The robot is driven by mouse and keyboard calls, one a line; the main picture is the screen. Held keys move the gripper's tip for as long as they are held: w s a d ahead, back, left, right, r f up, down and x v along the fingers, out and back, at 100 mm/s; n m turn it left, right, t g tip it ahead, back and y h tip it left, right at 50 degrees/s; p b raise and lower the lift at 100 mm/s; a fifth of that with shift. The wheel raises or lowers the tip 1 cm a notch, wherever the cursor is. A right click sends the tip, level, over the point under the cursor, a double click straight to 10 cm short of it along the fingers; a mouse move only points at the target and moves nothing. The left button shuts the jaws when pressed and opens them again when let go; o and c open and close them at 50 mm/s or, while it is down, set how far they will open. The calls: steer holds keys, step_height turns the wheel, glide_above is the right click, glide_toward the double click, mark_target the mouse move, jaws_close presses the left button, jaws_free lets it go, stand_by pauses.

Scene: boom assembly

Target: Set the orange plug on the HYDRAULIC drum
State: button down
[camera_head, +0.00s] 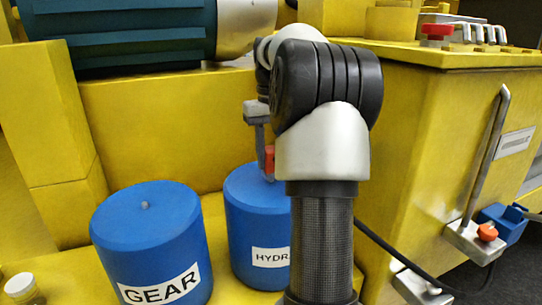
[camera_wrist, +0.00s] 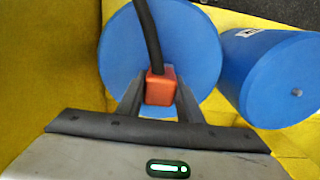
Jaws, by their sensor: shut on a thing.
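The orange plug (camera_head: 268,158) is between the fingers of my gripper (camera_head: 262,145), which is shut on it. In the wrist view the plug (camera_wrist: 161,88) sits between both fingers (camera_wrist: 158,95), with a black cable rising from it. The HYDRAULIC drum (camera_head: 250,215) is blue, with a label reading "HYDR", partly hidden by my arm. The plug is over the top of this drum, which also shows in the wrist view (camera_wrist: 196,55). I cannot tell whether the plug touches the top.
The blue GEAR drum (camera_head: 140,240), with a small knob on top, stands to the left. A yellow wall (camera_head: 165,130) rises behind the drums. A yellow cabinet (camera_head: 425,150) with a metal handle (camera_head: 488,150) stands at the right.

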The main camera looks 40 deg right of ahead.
steer(key=shift+f+b, duration=0.4)
steer(key=shift+f, duration=0.45)
stand_by(0.3)
steer(key=c, duration=1.2)
jaws_free()
steer(key=shift+o, duration=0.2)
step_height(320, 180, up, 12)
steer(key=shift+p, duration=0.4)
